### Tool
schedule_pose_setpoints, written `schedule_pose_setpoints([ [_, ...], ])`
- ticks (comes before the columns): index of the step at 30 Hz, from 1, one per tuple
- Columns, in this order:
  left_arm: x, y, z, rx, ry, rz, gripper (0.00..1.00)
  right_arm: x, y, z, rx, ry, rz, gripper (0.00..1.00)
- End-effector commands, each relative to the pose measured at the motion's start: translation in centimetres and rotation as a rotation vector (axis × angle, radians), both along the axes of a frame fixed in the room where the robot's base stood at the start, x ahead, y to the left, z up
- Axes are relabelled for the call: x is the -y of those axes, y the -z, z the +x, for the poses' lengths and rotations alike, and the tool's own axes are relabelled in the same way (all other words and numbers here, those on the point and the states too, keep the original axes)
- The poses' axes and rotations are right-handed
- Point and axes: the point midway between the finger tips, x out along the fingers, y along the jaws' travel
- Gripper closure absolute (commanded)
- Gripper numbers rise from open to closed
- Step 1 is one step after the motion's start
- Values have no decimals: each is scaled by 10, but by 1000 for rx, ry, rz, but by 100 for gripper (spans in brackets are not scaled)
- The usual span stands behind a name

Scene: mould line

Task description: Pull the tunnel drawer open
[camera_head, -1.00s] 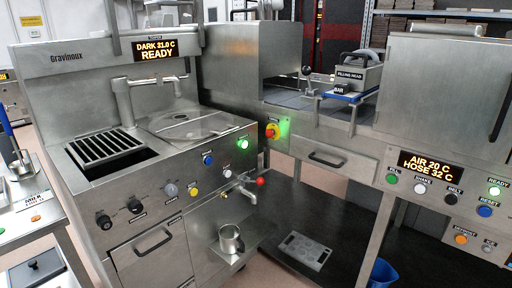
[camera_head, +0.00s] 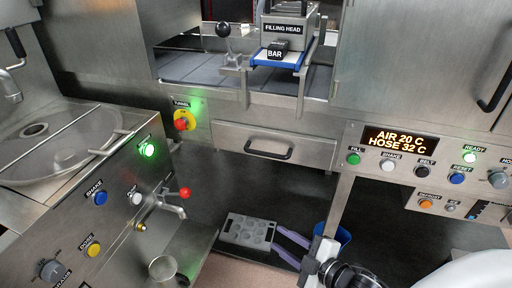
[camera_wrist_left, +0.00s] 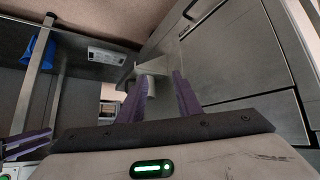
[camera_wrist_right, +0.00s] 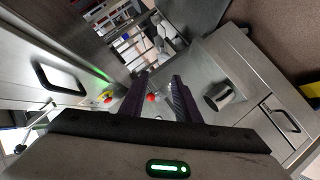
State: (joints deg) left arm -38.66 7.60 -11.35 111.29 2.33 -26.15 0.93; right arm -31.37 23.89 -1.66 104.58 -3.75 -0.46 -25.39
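The tunnel drawer (camera_head: 305,152) is a steel front with a black bar handle, below the tunnel opening in the head view. It looks shut, its face flush with the frame. Its handle also seems to show at the left of the right wrist view (camera_wrist_right: 60,78). My right gripper (camera_head: 276,239) has purple fingers, spread apart and empty, below the drawer and apart from its handle. The fingers also show in the right wrist view (camera_wrist_right: 160,82). My left gripper (camera_wrist_left: 155,82) is open and empty in the left wrist view; the head view does not show it.
A mould tray (camera_head: 248,231) lies on the low dark shelf. A tap with a red knob (camera_head: 185,193) sticks out at left, above a metal jug (camera_head: 162,268).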

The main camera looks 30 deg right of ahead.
Motion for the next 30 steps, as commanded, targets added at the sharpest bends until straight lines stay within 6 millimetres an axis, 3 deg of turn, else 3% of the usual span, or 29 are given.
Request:
schedule_pose_setpoints([
  [1,0,0,-4,-7,0,-1,69,26,-35,23,123,-70,-168,71],
  [3,0,2,-8,-18,-1,0,69,50,-79,45,280,-155,-383,71],
  [6,-1,7,-14,-34,-2,1,69,69,-128,62,448,-238,-613,71],
  [9,-1,8,-16,-39,-2,2,69,76,-154,70,539,-279,-740,71],
  [14,-2,7,-15,-36,-3,2,69,72,-164,84,572,-290,-776,71],
  [24,-3,0,-8,-20,-6,1,69,54,-168,139,569,-288,-771,71],
  [30,-3,-2,-5,-13,-6,1,69,47,-168,160,566,-288,-770,71],
])
